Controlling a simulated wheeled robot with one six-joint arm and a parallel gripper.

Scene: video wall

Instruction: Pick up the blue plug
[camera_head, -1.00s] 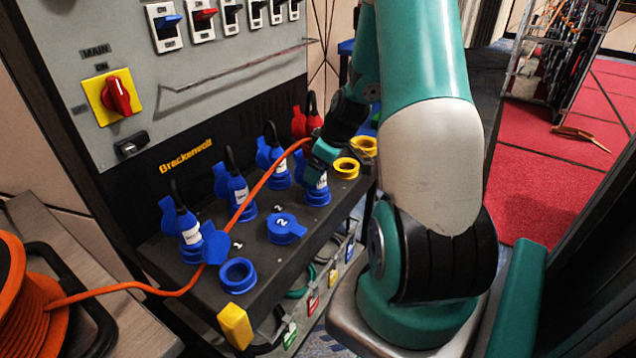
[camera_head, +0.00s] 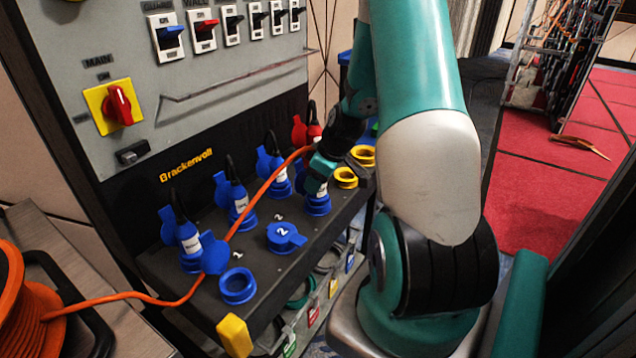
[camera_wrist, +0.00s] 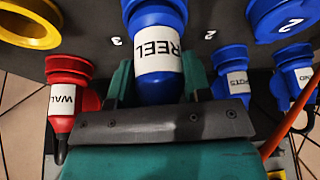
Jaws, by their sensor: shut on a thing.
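The blue plug (camera_wrist: 155,62) has a white label reading REEL. In the wrist view it lies between the two teal fingers of my gripper (camera_wrist: 157,82), which is shut on it. In the head view my gripper (camera_head: 319,172) is over the plug at the right of the blue row. The orange cable (camera_head: 262,190) runs up to my gripper. I cannot tell whether the plug is seated or slightly lifted.
Other blue plugs (camera_head: 188,240) stand to the left, with a red plug (camera_head: 313,131) behind. Blue socket 1 (camera_head: 238,286), capped socket 2 (camera_head: 285,237) and a yellow socket (camera_head: 346,178) are nearby. An orange cable reel (camera_head: 30,310) sits lower left.

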